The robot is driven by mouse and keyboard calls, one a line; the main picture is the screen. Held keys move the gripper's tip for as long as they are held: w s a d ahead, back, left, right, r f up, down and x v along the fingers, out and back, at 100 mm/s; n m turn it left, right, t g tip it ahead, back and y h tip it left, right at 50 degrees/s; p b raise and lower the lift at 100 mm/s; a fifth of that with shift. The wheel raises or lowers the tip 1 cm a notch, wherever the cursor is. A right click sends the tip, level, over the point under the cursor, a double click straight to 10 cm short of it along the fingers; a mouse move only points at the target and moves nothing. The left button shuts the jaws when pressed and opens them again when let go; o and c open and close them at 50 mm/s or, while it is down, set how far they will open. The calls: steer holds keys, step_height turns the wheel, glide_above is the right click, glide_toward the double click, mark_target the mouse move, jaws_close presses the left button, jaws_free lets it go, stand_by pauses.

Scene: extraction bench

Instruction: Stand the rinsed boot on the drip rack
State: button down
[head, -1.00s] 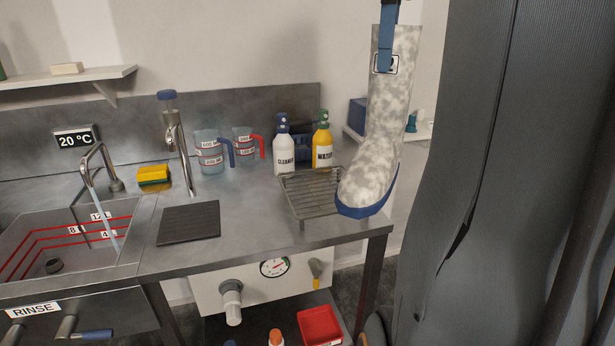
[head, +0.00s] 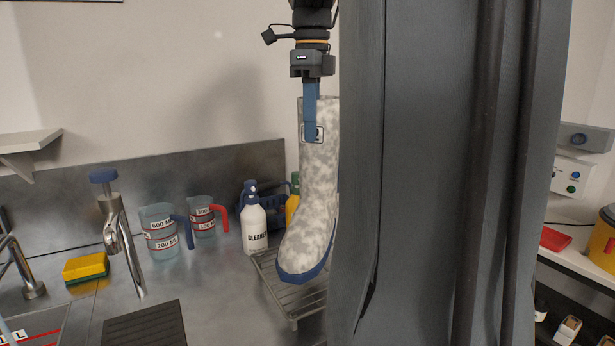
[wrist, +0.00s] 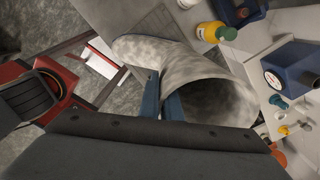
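The boot (head: 318,185), mottled grey-white with a blue sole, hangs nearly upright in the head view, toe to the lower left. My gripper (head: 311,125) is shut on the wall at its top rim; the wrist view shows the blue fingers (wrist: 161,100) on either side of that wall and the boot (wrist: 190,70) with its open top. The drip rack (head: 272,275), a grey wire grid, lies directly behind and below the sole in the head view. I cannot tell if the sole touches it. My column hides the rack's right part.
A white cleaner bottle (head: 254,225) stands just behind the rack, with a yellow bottle (head: 292,208) partly hidden by the boot. Two measuring jugs (head: 162,235), a tap (head: 118,230) and a sponge (head: 86,268) are further left. A dark ribbed mat (head: 145,325) lies in front.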

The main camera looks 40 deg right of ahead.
steer(key=shift+f+p, duration=0.5)
steer(key=shift+f, duration=2.7)
steer(key=c, duration=2)
jaws_free()
step_height(320, 180, up, 12)
steer(key=shift+r+b, duration=0.1)
steer(key=shift+b, duration=1)
steer(key=shift+a, duration=0.1)
